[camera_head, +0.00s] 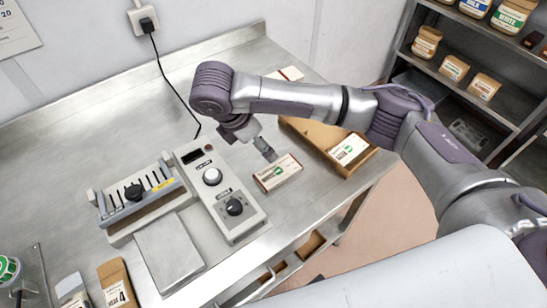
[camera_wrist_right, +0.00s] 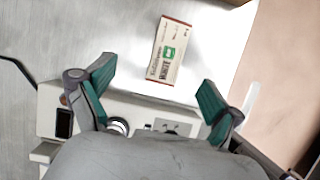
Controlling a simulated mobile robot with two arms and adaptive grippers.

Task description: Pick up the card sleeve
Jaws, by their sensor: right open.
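The card sleeve (camera_head: 277,173) looks like a small flat box with a white face, brown edges and a green logo. It lies on the metal bench beside the grey control box. In the right wrist view the card sleeve (camera_wrist_right: 170,50) is ahead of the fingers, tilted a little, with nothing covering it. My right gripper (camera_head: 262,146) hangs above the bench just behind the sleeve. In the wrist view the right gripper (camera_wrist_right: 156,80) has its green-padded fingers spread wide and holds nothing. My left gripper is out of view.
The control box (camera_head: 220,190) with two knobs stands just left of the sleeve. A cardboard tray (camera_head: 318,146) holding a similar box (camera_head: 349,148) is to the right, near the bench edge. A slotted fixture (camera_head: 140,202) stands further left. Shelves (camera_head: 480,50) hold packets at top right.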

